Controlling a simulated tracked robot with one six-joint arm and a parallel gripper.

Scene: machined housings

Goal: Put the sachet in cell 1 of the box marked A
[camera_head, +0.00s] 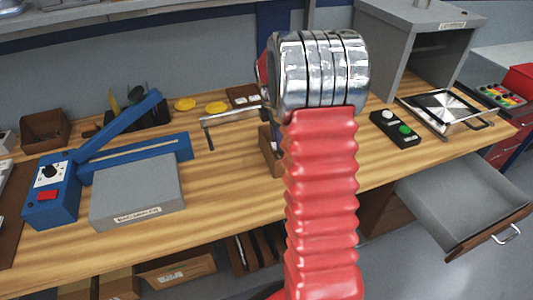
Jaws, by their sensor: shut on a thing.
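My arm rises in front of me as a red ribbed sleeve topped by a shiny ringed metal joint. My gripper is hidden behind this joint, and so is whatever is between its jaws. I can make out no sachet. Part of a brown wooden box (269,152) shows just left of my arm; the rest of it is covered. I cannot read a mark A on any box, and no numbered cells are readable.
A blue-handled sealer (52,195) with a grey bed stands left on the wooden bench. Yellow discs (185,104) and a small brown tray (242,96) lie behind. A two-button panel (396,128) and a metal tray (446,108) stand right. A grey drawer (465,195) juts out.

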